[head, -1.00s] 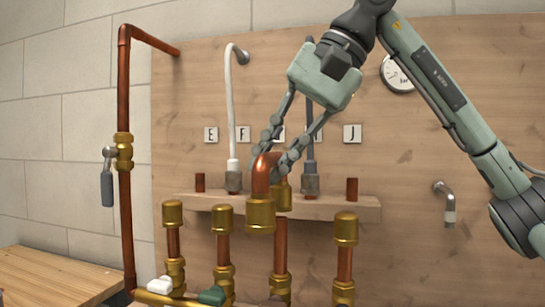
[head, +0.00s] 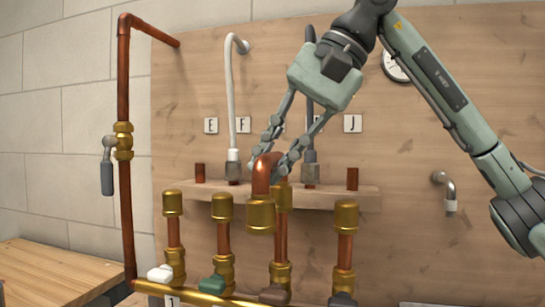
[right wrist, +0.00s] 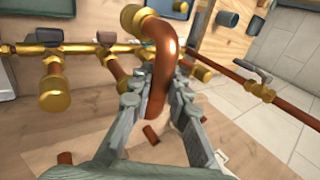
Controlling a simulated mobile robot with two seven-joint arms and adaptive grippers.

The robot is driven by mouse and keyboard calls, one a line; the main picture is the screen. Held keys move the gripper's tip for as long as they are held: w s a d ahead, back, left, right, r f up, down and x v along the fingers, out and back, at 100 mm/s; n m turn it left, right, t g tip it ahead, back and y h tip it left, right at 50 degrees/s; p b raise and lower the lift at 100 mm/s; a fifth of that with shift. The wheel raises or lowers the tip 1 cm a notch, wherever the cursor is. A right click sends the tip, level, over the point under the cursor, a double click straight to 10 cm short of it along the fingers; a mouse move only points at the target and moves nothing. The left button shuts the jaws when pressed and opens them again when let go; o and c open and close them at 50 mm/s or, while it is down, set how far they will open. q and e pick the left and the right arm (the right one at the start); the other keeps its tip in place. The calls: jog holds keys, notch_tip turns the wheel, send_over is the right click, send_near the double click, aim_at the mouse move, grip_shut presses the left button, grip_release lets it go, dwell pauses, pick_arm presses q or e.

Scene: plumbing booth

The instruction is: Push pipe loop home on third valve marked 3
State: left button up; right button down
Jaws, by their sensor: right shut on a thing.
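In the head view my right gripper (head: 268,160) is shut on the bent copper pipe loop (head: 262,180). It also shows between the fingers in the right wrist view (right wrist: 163,55). A brass end fitting (head: 261,214) hangs at the loop's front. My left gripper is out of view.
Capped risers stand left (head: 222,207) and right (head: 346,216) of the third. A wooden shelf (head: 335,202) behind carries pipe stubs and two hoses, one white (head: 232,90). A tap (head: 449,192) juts from the board. A bench (head: 50,268) is at lower left.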

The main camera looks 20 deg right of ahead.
jog(key=shift+f+b, duration=0.85)
jog(key=shift+f, duration=0.6)
jog(key=c, duration=1.4)
grip_release()
jog(key=shift+o, duration=0.2)
jog(key=shift+r, duration=0.1)
jog(key=v, duration=1.2)
